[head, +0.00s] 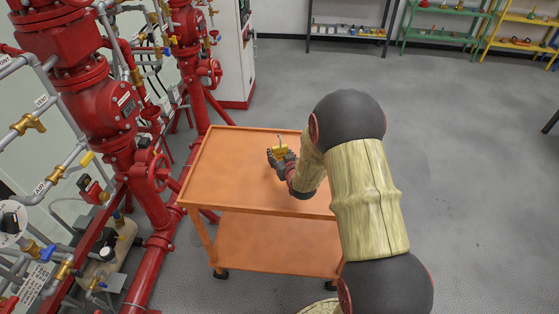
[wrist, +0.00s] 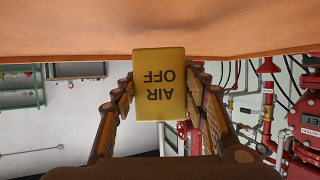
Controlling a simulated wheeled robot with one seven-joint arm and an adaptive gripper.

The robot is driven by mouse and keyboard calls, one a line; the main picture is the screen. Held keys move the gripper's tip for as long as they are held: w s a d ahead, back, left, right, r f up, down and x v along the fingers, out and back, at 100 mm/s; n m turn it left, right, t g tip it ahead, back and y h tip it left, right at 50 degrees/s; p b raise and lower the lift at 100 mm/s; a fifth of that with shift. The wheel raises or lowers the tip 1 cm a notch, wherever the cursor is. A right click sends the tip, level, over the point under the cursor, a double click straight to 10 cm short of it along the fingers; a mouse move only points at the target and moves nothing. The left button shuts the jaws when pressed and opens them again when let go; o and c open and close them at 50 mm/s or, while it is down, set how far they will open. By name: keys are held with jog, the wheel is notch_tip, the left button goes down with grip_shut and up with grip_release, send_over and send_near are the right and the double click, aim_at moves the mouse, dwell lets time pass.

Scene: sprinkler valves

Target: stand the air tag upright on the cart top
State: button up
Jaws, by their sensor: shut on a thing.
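The air tag (head: 281,149) is a small yellow block. In the wrist view the tag (wrist: 160,100) reads "AIR OFF", with the letters upside down in that picture. My gripper (head: 278,157) is shut on the tag, with one brown finger on each side of it in the wrist view (wrist: 161,82). The orange cart top (head: 228,168) lies below the gripper, which is over its right half. In the wrist view the cart top (wrist: 240,25) fills the upper edge and the tag's edge overlaps it. I cannot tell whether they touch.
Red pipes and valves (head: 110,105) stand close along the cart's left side. The left part of the cart top is bare. A lower cart shelf (head: 265,240) is empty where it shows. Shelves with small items (head: 345,30) stand at the back wall. Grey floor lies open at right.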

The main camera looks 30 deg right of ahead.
jog(key=shift+f, duration=1)
jog(key=shift+b, duration=0.3)
jog(key=shift+f, duration=0.25)
jog(key=o, duration=1.2)
jog(key=shift+o, duration=0.2)
jog(key=shift+r, duration=0.1)
